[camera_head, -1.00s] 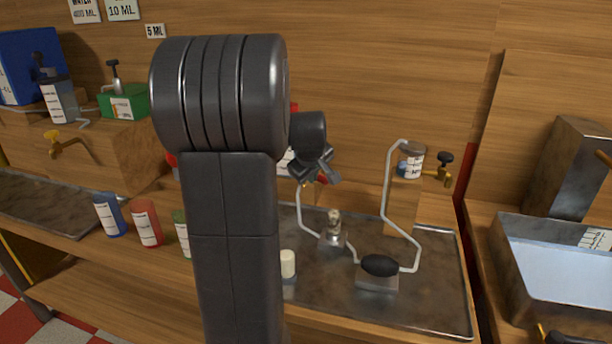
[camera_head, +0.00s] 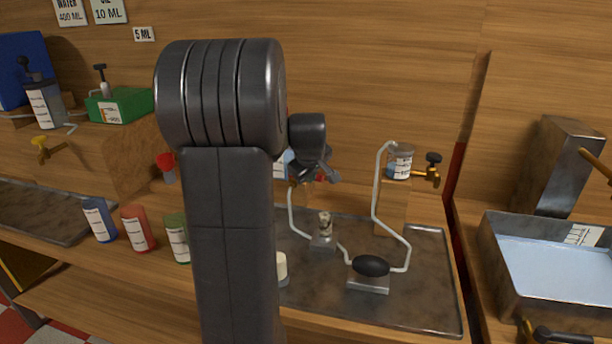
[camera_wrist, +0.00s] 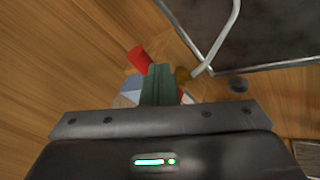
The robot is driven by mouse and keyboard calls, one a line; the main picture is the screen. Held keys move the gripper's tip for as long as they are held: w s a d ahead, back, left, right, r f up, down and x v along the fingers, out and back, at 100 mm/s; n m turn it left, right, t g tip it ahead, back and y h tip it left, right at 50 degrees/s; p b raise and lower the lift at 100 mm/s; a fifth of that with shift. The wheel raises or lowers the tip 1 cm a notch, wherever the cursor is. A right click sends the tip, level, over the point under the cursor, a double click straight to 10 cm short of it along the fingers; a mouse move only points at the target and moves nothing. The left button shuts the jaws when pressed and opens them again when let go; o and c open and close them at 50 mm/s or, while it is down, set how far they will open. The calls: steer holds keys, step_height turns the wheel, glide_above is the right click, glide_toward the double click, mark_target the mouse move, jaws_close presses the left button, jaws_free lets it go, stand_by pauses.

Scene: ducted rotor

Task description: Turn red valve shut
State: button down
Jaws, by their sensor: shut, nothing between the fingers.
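In the wrist view, a red cylindrical handle (camera_wrist: 138,58) shows just beyond my fingertips, with a brass fitting (camera_wrist: 182,76) and a pale pipe to its right. My gripper (camera_wrist: 158,72) is shut and empty, its greenish fingers close to the red handle; I cannot tell if they touch it. In the head view my gripper (camera_head: 326,174) is small and partly hidden behind my arm, beside the wooden block at the back of the metal tray. The valve is mostly hidden there.
The metal tray (camera_head: 420,300) holds a black-bulbed piece (camera_head: 370,266) and bent pipes. A jar with a black-handled brass valve (camera_head: 432,168) stands to the right. Blue (camera_head: 99,220), red (camera_head: 138,229) and green (camera_head: 178,238) bottles stand at left. A red-topped piece (camera_head: 165,162) shows behind them.

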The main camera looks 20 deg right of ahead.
steer(key=shift+w+d, duration=0.35)
steer(key=shift+d, duration=0.35)
stand_by(0.4)
